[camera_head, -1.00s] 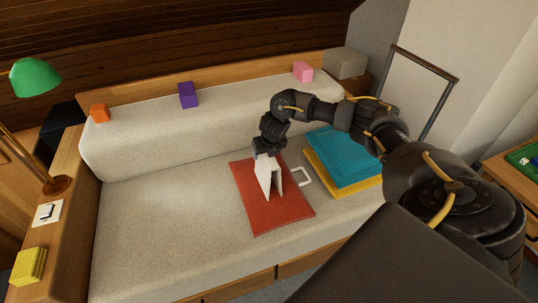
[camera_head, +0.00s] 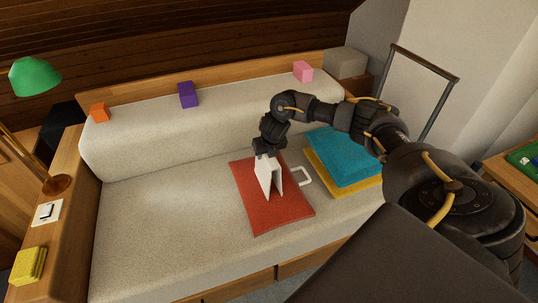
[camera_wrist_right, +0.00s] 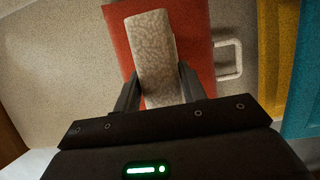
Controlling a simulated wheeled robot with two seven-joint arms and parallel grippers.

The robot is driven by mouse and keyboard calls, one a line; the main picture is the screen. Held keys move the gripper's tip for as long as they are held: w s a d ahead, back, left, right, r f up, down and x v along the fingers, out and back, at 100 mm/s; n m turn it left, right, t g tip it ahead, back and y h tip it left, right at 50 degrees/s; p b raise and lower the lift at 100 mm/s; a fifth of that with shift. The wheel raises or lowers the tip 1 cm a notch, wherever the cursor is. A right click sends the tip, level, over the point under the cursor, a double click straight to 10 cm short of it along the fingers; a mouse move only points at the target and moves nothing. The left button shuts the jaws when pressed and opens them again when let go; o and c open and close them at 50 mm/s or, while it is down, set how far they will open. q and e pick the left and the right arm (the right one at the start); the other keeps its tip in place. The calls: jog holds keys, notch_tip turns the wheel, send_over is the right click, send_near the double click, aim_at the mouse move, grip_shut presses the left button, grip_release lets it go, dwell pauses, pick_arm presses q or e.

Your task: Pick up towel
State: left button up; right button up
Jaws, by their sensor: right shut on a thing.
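The towel is a pale, textured cloth folded over like an inverted V (camera_head: 263,174), standing or hanging over a flat red cloth (camera_head: 281,217) on the bench seat. I cannot tell whether its lower edges touch the red cloth. My right gripper (camera_head: 265,153) reaches down from above and is shut on the towel's top fold. In the right wrist view the towel (camera_wrist_right: 152,40) lies between the two dark fingers of my right gripper (camera_wrist_right: 158,72), with the red cloth (camera_wrist_right: 197,45) behind it. My left gripper is not in view.
A white loop (camera_head: 305,176) lies just right of the red cloth. Blue (camera_head: 340,155) and yellow (camera_head: 318,172) cloths are stacked further right. Orange (camera_head: 99,113), purple (camera_head: 187,95) and pink (camera_head: 303,71) blocks sit along the backrest. The seat's left part is clear.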

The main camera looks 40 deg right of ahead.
jog(key=shift+c, duration=1.3)
